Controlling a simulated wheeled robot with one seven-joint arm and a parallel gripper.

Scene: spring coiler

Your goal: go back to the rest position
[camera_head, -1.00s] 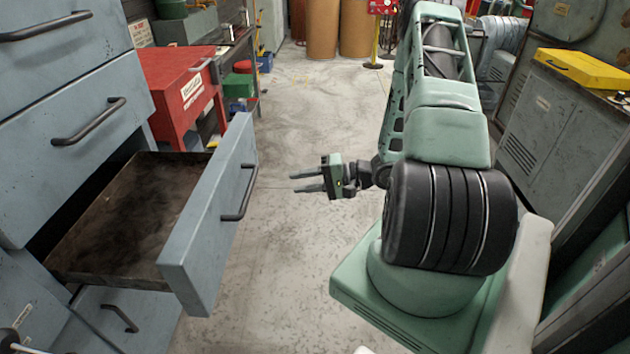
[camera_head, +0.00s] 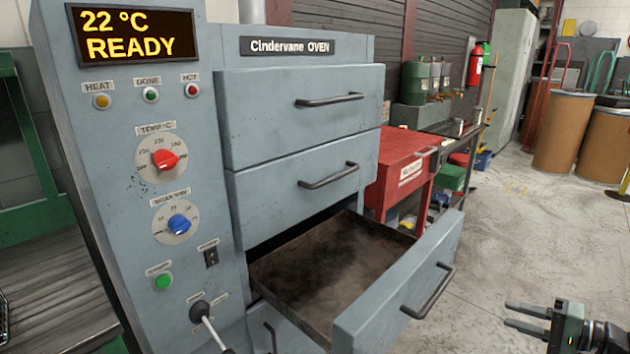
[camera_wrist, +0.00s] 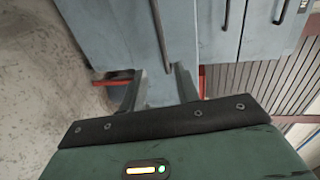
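My gripper (camera_head: 526,318) shows at the bottom right of the head view, low over the floor and to the right of the open oven drawer. Its two fingers are spread apart with nothing between them. In the wrist view the fingers (camera_wrist: 158,88) also stand apart and empty, pointing toward a grey-blue panel with a long handle (camera_wrist: 160,35). The gripper appears clear of the drawer. Most of my arm is outside the head view.
The Cindervane oven (camera_head: 300,46) reads 22 °C READY. Its third drawer (camera_head: 400,285) is pulled out and empty, jutting into the aisle. A red cabinet (camera_head: 392,170) stands behind it. Brown drums (camera_head: 562,130) stand at the back right. The floor (camera_head: 500,235) between is clear.

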